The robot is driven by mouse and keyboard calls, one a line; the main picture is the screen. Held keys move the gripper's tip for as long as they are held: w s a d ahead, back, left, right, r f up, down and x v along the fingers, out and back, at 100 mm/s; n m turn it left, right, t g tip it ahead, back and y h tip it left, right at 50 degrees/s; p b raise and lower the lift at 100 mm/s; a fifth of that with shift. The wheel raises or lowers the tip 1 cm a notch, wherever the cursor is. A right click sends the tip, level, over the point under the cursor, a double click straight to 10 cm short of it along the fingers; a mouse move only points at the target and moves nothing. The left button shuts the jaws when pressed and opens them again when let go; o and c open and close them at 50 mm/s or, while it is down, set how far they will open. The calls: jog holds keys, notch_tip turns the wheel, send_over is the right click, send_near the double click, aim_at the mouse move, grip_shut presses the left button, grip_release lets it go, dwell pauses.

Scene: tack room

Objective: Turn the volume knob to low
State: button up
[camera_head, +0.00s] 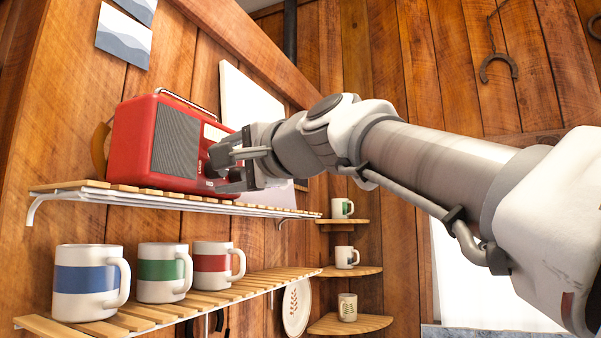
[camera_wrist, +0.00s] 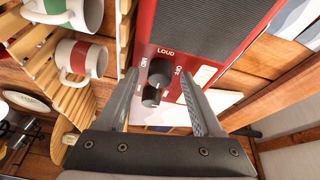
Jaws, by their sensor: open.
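A red radio (camera_head: 142,142) with a grey speaker grille stands on the upper slatted shelf. In the wrist view its red front panel (camera_wrist: 165,42) carries a black round volume knob (camera_wrist: 160,70), with LOUD, MID and OFF printed around it. A second dark round part (camera_wrist: 152,97) shows just below the knob. My gripper (camera_head: 215,167) is at the radio's front face. In the wrist view my gripper (camera_wrist: 159,75) is open, with one finger on each side of the knob and a gap to it. The knob's pointer direction is not clear. In the head view my gripper hides the knob.
Mugs with blue (camera_head: 87,279), green (camera_head: 164,270) and red (camera_head: 211,264) bands stand on the lower slatted shelf (camera_head: 255,284). Small corner shelves (camera_head: 350,322) with cups are to the right. A white board (camera_head: 250,100) leans behind the radio. The radio has a metal handle on top.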

jog(key=b+v, duration=0.5)
jog(key=v, duration=1.2)
jog(key=shift+d, duration=0.2)
jog(key=shift+s, duration=0.1)
